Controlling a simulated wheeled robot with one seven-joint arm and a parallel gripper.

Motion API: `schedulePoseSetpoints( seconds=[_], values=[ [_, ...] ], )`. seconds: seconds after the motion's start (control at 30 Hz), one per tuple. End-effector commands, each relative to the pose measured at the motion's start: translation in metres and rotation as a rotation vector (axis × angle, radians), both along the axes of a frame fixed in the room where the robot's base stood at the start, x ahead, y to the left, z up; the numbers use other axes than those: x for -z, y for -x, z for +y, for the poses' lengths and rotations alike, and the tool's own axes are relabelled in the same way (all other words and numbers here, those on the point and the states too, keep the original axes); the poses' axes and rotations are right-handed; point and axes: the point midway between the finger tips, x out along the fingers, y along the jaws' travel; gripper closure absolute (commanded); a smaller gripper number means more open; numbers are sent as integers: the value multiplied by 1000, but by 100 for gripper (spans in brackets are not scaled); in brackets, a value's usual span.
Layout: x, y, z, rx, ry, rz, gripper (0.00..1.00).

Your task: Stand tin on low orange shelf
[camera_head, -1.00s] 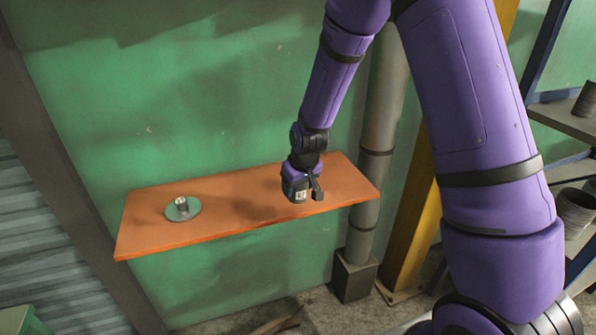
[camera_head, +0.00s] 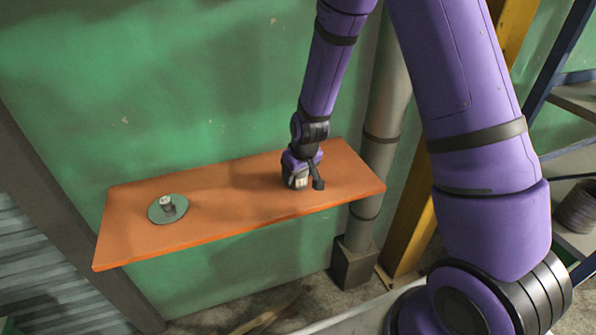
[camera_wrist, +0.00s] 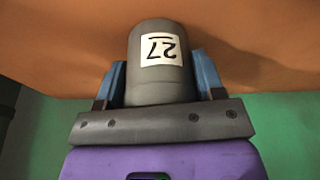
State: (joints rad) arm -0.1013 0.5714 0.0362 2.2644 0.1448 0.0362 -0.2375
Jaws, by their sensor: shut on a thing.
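The tin (camera_wrist: 160,88) is a grey cylinder with a white label reading 27, which appears upside down in the wrist view. My gripper (camera_wrist: 160,82) is shut on it, with a blue-grey finger on each side. In the head view my gripper (camera_head: 303,183) is over the right part of the orange shelf (camera_head: 240,210), near its front edge. The tin's label (camera_head: 300,182) shows there as a small pale patch. The shelf also fills the top of the wrist view (camera_wrist: 260,40). I cannot tell whether the tin touches the shelf.
The shelf between is clear. A grey pipe (camera_head: 385,110) and a yellow post (camera_head: 415,225) rise at the right. The green wall (camera_head: 150,90) is behind.

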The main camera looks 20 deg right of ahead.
Motion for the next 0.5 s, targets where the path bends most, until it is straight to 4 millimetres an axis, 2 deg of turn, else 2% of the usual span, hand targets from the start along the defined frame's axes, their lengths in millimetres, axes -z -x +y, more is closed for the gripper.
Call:
schedulePoseSetpoints(
  seconds=[0.2,0.23,0.33,0.5],
  values=[
    [3,0,0,0,0,0,71],
    [3,0,0,0,0,0,36],
    [3,0,0,0,0,0,13],
    [3,0,0,0,0,0,12]
  ],
)
